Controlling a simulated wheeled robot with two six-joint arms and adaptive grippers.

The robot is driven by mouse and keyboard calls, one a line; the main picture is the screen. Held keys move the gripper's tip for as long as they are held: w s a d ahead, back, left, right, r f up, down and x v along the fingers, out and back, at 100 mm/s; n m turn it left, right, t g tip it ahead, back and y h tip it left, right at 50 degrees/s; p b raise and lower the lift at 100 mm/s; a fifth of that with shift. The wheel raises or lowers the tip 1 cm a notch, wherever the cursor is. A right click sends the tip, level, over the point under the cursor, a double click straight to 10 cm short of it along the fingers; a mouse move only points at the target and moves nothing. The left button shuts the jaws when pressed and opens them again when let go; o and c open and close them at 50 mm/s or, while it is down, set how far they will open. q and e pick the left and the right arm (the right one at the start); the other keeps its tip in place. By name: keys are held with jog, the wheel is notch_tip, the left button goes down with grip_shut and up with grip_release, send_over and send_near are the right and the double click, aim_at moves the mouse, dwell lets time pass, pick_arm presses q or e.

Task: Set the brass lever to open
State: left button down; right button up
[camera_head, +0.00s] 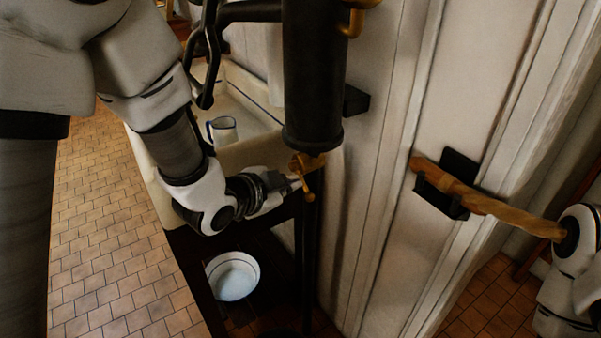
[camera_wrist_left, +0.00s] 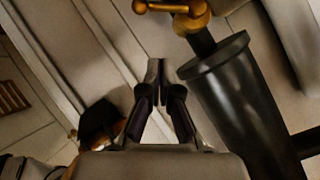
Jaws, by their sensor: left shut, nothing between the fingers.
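The brass lever (camera_head: 308,178) hangs on a brass fitting under the lower end of a black upright cylinder (camera_head: 315,80). In the left wrist view the lever (camera_wrist_left: 168,7) shows at the top edge, partly cut off, beyond the cylinder's rim (camera_wrist_left: 215,60). My left gripper (camera_head: 294,182) is just left of the lever in the head view. Its fingers (camera_wrist_left: 159,68) are shut and empty, and a gap shows between them and the brass in the wrist view. I cannot tell whether they touch it. My right arm enters at the right edge; its gripper is not visible.
A white basin (camera_head: 258,150) with a white mug (camera_head: 222,130) is left of the cylinder. A white bowl (camera_head: 233,275) sits below my left gripper. A panelled wall (camera_head: 400,100) stands right of the cylinder, with a wooden bar (camera_head: 490,205) in a black bracket (camera_head: 452,178).

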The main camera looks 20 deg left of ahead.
aim_at(304, 183)
pick_arm(q)
jog(key=w+f, duration=0.5)
jog(key=w, duration=0.1)
jog(key=shift+w+f, duration=0.2)
jog(key=shift+f, duration=0.2)
jog(key=shift+d, duration=0.1)
